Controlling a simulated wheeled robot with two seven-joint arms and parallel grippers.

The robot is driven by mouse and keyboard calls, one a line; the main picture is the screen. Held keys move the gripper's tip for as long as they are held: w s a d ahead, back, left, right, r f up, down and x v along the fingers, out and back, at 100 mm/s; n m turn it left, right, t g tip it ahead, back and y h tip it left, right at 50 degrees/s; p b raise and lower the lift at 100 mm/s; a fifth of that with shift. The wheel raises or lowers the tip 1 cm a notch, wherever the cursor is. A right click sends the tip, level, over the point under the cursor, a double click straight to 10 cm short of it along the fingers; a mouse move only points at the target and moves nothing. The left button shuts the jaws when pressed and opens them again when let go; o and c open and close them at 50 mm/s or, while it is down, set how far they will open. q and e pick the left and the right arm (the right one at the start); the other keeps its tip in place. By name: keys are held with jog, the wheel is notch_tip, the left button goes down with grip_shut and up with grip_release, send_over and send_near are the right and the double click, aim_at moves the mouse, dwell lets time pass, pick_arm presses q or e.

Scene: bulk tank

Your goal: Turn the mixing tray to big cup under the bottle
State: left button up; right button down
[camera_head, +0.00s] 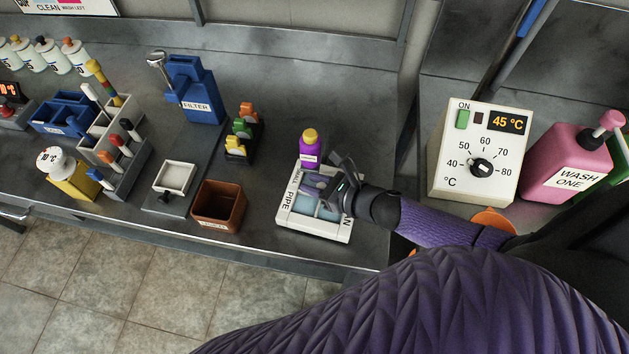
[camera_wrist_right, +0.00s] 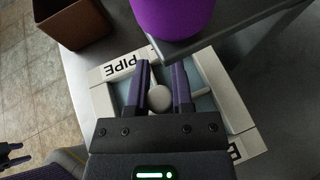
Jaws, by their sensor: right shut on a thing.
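The mixing tray (camera_head: 337,233) is a pale square frame with a blue-grey inside, near the bench's front edge. One side reads PIPE, and other lettering is partly covered by my right gripper (camera_head: 322,188). In the right wrist view the tray (camera_wrist_right: 240,122) lies under my right gripper (camera_wrist_right: 159,92), which is shut on a round grey knob (camera_wrist_right: 159,98) over the tray's middle. The purple bottle (camera_head: 309,155) with a yellow cap stands at the tray's far side; its purple body also shows in the right wrist view (camera_wrist_right: 172,14). A dark shape at that view's left edge may be my left gripper (camera_wrist_right: 14,154).
A brown open box (camera_head: 218,207) stands just left of the tray. Coloured clips on a stand (camera_head: 241,133) and a blue filter unit (camera_head: 193,92) are further back. A temperature box (camera_head: 478,150) and a pink wash bottle (camera_head: 567,163) stand at right.

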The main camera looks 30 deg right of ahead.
pick_arm(q)
jog(key=shift+d, duration=0.45)
jog(key=shift+a, duration=0.2)
dwell(0.3)
